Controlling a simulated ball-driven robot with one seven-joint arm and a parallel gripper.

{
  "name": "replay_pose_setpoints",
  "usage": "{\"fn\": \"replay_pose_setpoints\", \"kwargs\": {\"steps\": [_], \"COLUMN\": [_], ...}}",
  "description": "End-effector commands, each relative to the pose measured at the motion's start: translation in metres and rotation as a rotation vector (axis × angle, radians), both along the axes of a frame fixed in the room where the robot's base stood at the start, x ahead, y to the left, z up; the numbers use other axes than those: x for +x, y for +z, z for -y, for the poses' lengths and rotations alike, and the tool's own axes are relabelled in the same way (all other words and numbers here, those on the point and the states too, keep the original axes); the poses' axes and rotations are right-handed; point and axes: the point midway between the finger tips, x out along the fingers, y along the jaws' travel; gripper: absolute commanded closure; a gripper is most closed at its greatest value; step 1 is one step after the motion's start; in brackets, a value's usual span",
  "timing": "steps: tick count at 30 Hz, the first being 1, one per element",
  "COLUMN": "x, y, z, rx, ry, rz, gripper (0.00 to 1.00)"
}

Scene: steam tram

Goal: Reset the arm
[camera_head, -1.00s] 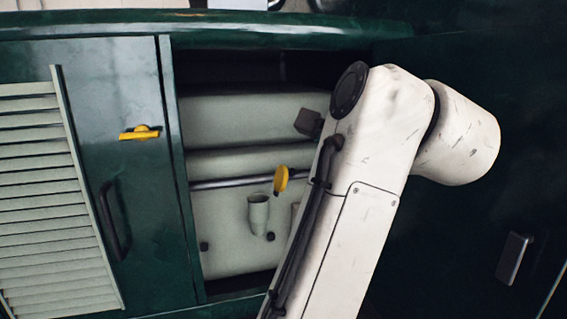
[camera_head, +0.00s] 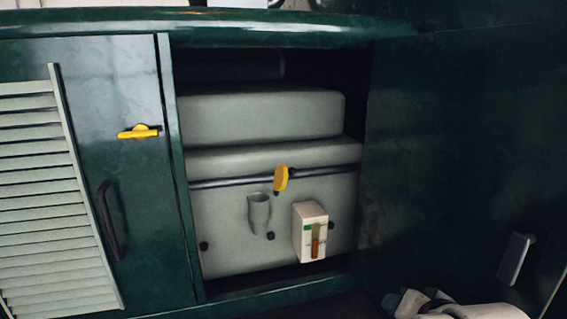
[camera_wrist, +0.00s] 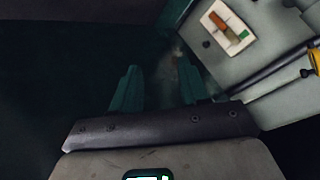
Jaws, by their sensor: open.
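My gripper (camera_wrist: 158,92) shows in the wrist view, with two teal fingers spread apart and nothing seen between them. It is not seen in the head view, where only a part of my white arm (camera_head: 450,308) shows at the bottom right. In the wrist view, a cream box with a green and an orange-brown part (camera_wrist: 228,27) lies up and right of the fingers, apart from them. The same cream box (camera_head: 310,232) is on the front of the grey unit in the head view.
A grey unit (camera_head: 262,118) fills the open green cabinet, with a yellow valve handle (camera_head: 281,179) on a dark pipe and a grey cup-like spout (camera_head: 258,210). A dark green panel (camera_head: 440,150) is at right. A louvred green door (camera_head: 135,200) with a yellow latch (camera_head: 139,132) is at left.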

Motion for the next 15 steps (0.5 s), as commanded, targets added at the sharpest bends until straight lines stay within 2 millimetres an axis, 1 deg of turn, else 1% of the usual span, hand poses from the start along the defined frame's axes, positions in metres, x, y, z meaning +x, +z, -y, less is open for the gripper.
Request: {"fn": "replay_pose_setpoints", "kwargs": {"steps": [1,2,3,5,6,9,12,15], "x": [-0.018,-0.028,-0.041,-0.063,-0.078,-0.113,-0.145,-0.173], "y": [-0.026,-0.038,-0.054,-0.078,-0.092,-0.123,-0.146,-0.165], "z": [0.013,0.018,0.024,0.032,0.037,0.044,0.048,0.049], "rx": [-0.062,-0.096,-0.137,-0.194,-0.23,-0.294,-0.337,-0.364], "ry": [0.031,0.055,0.089,0.141,0.176,0.26,0.334,0.4], "rz": [-0.041,-0.061,-0.089,-0.133,-0.16,-0.223,-0.274,-0.316], "gripper": [0.56,0.56,0.56,0.56,0.56,0.56,0.56,0.56]}}
